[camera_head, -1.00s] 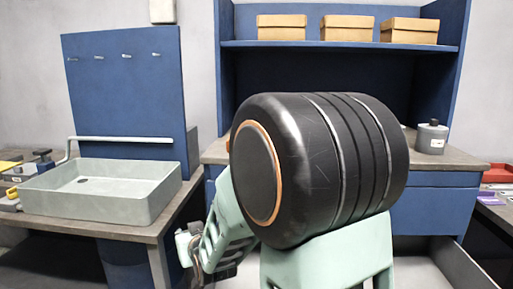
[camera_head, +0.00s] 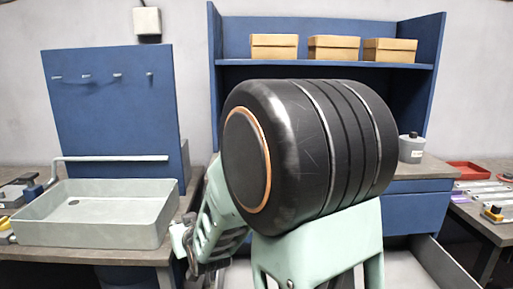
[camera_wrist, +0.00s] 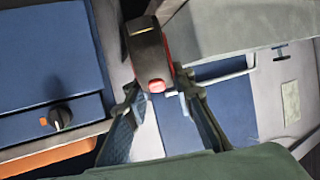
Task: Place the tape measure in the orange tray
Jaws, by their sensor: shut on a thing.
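My gripper (camera_wrist: 160,90) is shut on the tape measure (camera_wrist: 150,58), a dark body with red trim and a pale yellowish mark, held between the two fingertips in the wrist view. In the head view my gripper (camera_head: 186,252) hangs low, left of my large black arm joint; the tape measure cannot be made out there. An orange strip (camera_wrist: 45,158) shows at the lower left of the wrist view, below a grey edge; I cannot tell whether it is the orange tray. No tray that is clearly orange shows in the head view.
A grey-green sink basin (camera_head: 98,218) stands on the left bench. A red tray (camera_head: 468,171) and several flat items lie on the right bench. A grey canister (camera_head: 411,149) stands on the middle bench. Cardboard boxes (camera_head: 333,48) sit on the shelf. My arm hides the centre.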

